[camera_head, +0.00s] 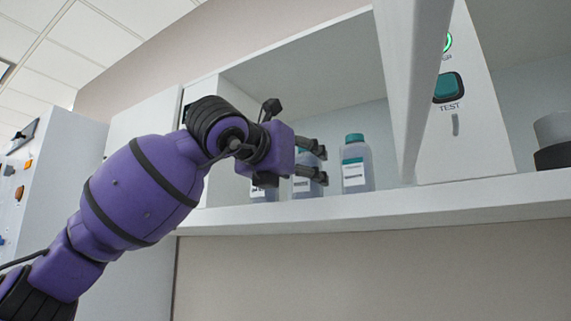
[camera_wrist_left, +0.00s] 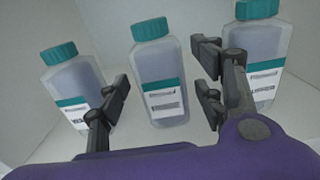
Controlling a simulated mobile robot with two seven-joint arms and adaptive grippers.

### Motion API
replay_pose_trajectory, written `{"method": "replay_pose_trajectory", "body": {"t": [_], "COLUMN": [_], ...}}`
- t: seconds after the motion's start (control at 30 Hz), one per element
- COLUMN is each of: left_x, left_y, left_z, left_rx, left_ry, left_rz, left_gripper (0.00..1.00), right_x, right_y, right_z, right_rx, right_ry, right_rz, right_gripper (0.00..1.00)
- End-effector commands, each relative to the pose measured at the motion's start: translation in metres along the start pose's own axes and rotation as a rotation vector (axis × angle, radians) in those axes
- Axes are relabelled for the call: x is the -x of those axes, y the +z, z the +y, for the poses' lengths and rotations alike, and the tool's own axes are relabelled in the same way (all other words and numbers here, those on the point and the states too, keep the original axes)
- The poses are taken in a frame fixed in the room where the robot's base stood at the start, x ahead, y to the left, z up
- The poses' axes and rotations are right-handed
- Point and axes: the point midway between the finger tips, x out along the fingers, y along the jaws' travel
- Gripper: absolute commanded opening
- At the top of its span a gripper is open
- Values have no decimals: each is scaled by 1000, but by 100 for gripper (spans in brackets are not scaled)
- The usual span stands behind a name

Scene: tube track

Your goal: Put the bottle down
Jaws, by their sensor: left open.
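My left gripper (camera_head: 323,165) is open at the shelf, its fingers spread at the middle bottle. The middle bottle (camera_head: 304,186), grey with a teal cap and a white label, stands on the shelf, partly hidden by the fingers. In the left wrist view the middle bottle (camera_wrist_left: 160,75) stands upright in the gap between the fingers; I cannot tell whether they touch it. A similar right bottle (camera_head: 356,168) stands beside the gripper, and the left bottle (camera_head: 262,194) is mostly hidden behind it. My right gripper is not in view.
The white shelf (camera_head: 400,203) has a raised front edge below the bottles. A white device with a teal TEST button (camera_head: 448,87) stands right of them, with a white upright panel (camera_head: 410,70) in front. A grey and black object (camera_head: 553,140) sits at the far right.

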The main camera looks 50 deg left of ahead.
Motion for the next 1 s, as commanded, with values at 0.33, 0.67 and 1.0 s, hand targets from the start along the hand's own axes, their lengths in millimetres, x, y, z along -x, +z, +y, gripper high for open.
{"method": "replay_pose_trajectory", "body": {"t": [0.33,0.67,1.0], "left_x": [70,89,82], "left_y": [-2,-1,-7], "left_z": [-1,0,-3], "left_rx": [-1,-2,-1], "left_ry": [-2,0,-15], "left_rz": [-1,1,16], "left_gripper": [62,62,62], "right_x": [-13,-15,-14], "right_y": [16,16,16], "right_z": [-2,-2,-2], "right_rx": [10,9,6], "right_ry": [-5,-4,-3], "right_rz": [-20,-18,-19], "right_gripper": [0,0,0]}}
